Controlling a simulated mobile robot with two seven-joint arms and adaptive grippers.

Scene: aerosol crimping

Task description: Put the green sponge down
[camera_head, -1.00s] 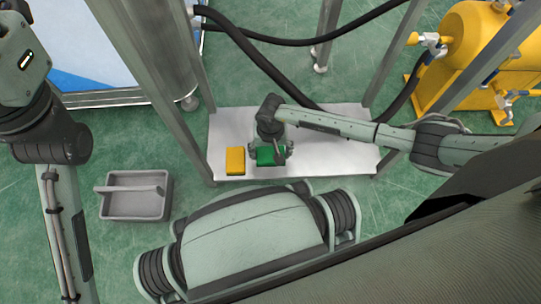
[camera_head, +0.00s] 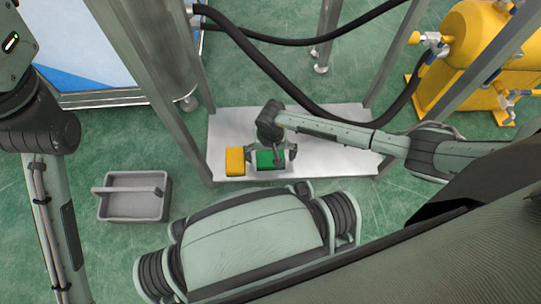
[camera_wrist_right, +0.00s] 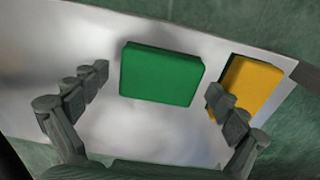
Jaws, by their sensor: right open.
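The green sponge (camera_head: 270,159) lies on the white shelf (camera_head: 330,160), next to the yellow sponge (camera_head: 235,161). In the right wrist view the green sponge (camera_wrist_right: 161,74) sits between and just beyond my open fingers, with a gap on its left and its right corner close to the right finger. My right gripper (camera_head: 271,156) is open over the green sponge and holds nothing. The yellow sponge also shows in the right wrist view (camera_wrist_right: 248,88), partly behind the right finger. My left arm is at the left edge, and its gripper is out of view.
A grey caddy (camera_head: 134,197) with a handle stands on the green floor to the left. Metal posts (camera_head: 191,95) rise at the shelf's corners. Black hoses (camera_head: 280,80) run behind it. A yellow tank (camera_head: 475,50) stands at the back right. The shelf's right part is clear.

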